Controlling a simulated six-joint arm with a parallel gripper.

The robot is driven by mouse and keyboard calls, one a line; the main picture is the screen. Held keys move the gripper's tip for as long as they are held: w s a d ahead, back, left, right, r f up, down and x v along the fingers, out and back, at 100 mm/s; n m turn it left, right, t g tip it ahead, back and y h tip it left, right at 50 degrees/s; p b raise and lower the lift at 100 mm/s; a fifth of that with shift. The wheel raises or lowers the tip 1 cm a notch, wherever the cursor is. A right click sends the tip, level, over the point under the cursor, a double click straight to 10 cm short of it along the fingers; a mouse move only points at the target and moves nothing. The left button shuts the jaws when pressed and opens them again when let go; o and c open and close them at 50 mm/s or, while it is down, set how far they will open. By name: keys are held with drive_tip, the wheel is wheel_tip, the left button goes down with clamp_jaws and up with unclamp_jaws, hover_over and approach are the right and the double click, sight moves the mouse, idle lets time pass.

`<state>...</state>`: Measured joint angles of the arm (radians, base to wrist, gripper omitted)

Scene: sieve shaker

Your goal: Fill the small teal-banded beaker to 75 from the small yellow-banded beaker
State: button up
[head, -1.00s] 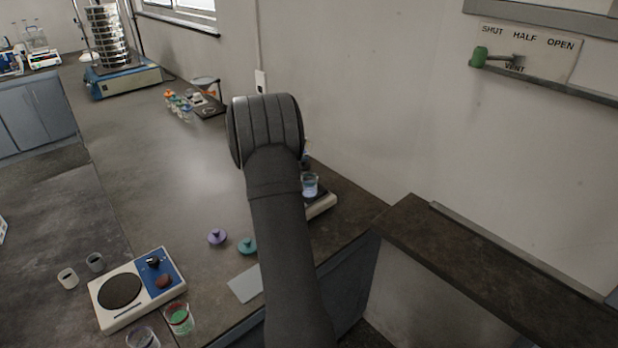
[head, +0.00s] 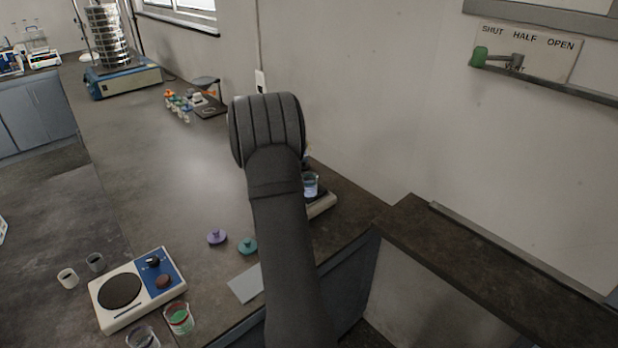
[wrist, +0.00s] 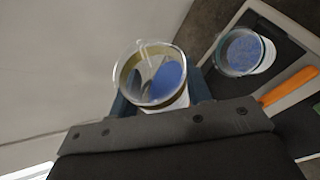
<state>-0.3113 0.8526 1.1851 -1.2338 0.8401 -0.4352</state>
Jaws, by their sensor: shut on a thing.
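My gripper (wrist: 162,92) is shut on a clear small beaker (wrist: 135,88) with a yellowish band, in the wrist view. Blue material lies inside it, gathered toward the right side. A second small beaker (wrist: 246,52) with a bluish-teal rim and blue granular contents stands to the right, apart from the held one. In the head view this second beaker (head: 310,184) appears on a dark plate, right of my arm. Its band and graduations are too small to read. My gripper and most of the held beaker are hidden behind my arm in the head view.
The second beaker's plate belongs to a pale balance (head: 322,206) near the bench edge. An orange handle (wrist: 290,88) lies beside it. Purple (head: 216,237) and teal (head: 247,246) lids and another pale device (head: 137,290) are on the bench. The bench's middle is clear.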

drive_tip(key=shift+f+m, duration=0.2)
drive_tip(key=shift+m, duration=0.1)
idle(1.0)
drive_tip(key=shift+r+m+t+y, duration=0.5)
drive_tip(key=shift+m+t+y, duration=0.1)
drive_tip(key=shift+t, duration=0.1)
idle(2.8)
drive_tip(key=shift+a+f+n+g+h, duration=0.15)
drive_tip(key=shift+f+n+g+h, duration=0.15)
drive_tip(key=shift+f+n, duration=0.1)
drive_tip(key=shift+w+r+n+g+h, duration=0.1)
drive_tip(key=shift+n+g+h, duration=0.2)
drive_tip(key=shift+n, duration=0.1)
drive_tip(key=shift+r+n+g, duration=0.25)
drive_tip(key=shift+n+g, duration=0.05)
drive_tip(key=shift+f, duration=0.1)
